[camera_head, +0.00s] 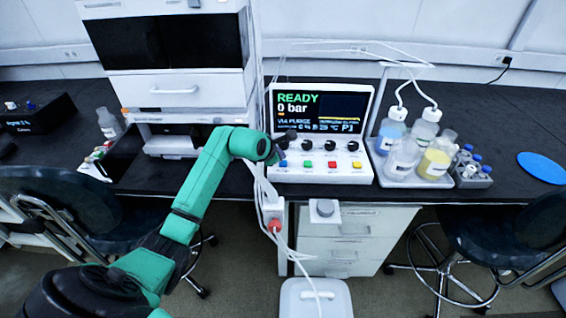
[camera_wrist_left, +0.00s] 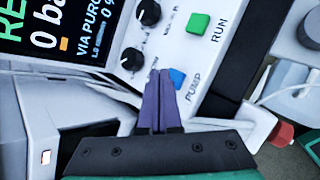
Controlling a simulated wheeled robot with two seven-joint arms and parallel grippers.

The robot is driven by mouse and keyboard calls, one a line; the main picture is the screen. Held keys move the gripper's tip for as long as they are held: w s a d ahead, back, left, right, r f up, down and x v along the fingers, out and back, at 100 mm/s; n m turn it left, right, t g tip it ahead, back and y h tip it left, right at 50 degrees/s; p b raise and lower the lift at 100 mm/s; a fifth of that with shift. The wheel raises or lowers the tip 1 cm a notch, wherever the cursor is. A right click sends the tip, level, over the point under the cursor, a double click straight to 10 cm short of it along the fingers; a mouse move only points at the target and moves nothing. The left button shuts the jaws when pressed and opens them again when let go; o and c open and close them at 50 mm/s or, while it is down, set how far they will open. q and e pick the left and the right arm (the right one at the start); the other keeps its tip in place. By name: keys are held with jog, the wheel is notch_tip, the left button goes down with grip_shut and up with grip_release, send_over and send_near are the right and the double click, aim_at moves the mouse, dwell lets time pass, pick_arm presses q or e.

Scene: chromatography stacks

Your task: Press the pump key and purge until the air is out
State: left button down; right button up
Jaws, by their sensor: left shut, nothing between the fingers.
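The white control panel (camera_head: 318,172) stands on the black bench, with knobs above a row of coloured keys. Its screen (camera_head: 320,108) reads READY, 0 bar and VIA PURGE. The blue pump key (camera_wrist_left: 177,78), labelled PUMP, shows beside my fingertips in the left wrist view. My left gripper (camera_wrist_left: 160,74) is shut and empty, its purple fingers pointing at the panel and partly covering the key's edge. I cannot tell whether they touch it. In the head view my left gripper (camera_head: 280,152) hangs at the panel's left end. My right gripper is out of view.
The green RUN key (camera_wrist_left: 197,24) and a black knob (camera_wrist_left: 132,59) are close to my fingers. A bottle tray (camera_head: 405,180) stands right of the panel. A red knob (camera_head: 275,226) and a grey round knob (camera_head: 323,208) sit at the bench's front. Tubing hangs below my wrist.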

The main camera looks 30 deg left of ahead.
aim_at(281, 164)
pick_arm(q)
jog(key=shift+f+b, duration=0.35)
jog(key=shift+f, duration=0.05)
jog(key=shift+f+b, duration=0.5)
jog(key=shift+f, duration=0.05)
dwell(0.6)
jog(key=shift+r, duration=0.1)
jog(key=shift+r+p, duration=0.65)
jog(key=shift+r, duration=0.2)
jog(key=shift+r+p, duration=1.8)
jog(key=shift+r, duration=0.75)
